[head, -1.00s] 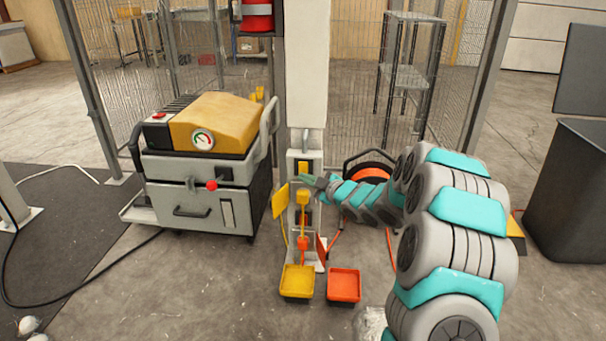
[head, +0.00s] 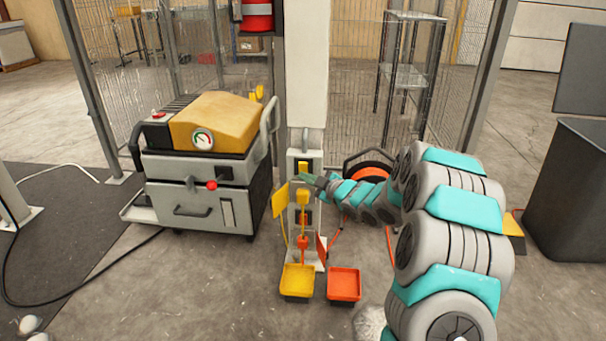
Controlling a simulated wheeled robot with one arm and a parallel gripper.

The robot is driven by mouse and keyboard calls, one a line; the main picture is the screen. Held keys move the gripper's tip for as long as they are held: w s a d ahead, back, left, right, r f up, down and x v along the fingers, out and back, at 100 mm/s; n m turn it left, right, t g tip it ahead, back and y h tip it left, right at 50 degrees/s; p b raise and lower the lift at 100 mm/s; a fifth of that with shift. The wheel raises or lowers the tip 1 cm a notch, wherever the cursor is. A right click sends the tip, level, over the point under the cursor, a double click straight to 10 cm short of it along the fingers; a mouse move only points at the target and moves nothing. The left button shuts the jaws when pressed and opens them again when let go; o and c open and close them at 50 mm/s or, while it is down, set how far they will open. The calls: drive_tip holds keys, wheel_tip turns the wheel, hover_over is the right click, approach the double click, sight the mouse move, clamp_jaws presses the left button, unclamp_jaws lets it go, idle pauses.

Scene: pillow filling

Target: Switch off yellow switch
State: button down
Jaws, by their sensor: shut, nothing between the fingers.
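The yellow switch (head: 302,167) is a small yellow part on a grey switch panel (head: 294,217) at the foot of the white column. My gripper (head: 306,179) is at the panel, just below and beside the yellow switch. It is shut and empty. Whether its tips touch the switch cannot be told at this size. A yellow plug-like part (head: 303,196) sits lower on the panel, and an orange one (head: 303,242) is below that.
A yellow-topped machine with a gauge (head: 215,125) stands left of the panel. A yellow tray (head: 298,281) and an orange tray (head: 344,285) are on the floor in front. An orange reel (head: 369,170) is behind my arm. A dark bin (head: 568,195) stands far right.

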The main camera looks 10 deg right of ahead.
drive_tip(key=shift+s+a+b, duration=0.25)
drive_tip(key=shift+s+b, duration=0.1)
drive_tip(key=shift+s, duration=0.3)
drive_tip(key=s, duration=0.1)
drive_tip(key=s+a+b, duration=0.1)
drive_tip(key=s, duration=0.1)
drive_tip(key=s+b, duration=0.1)
drive_tip(key=shift+s+a+r, duration=0.25)
drive_tip(key=shift+s+r, duration=0.1)
drive_tip(key=shift+r, duration=0.05)
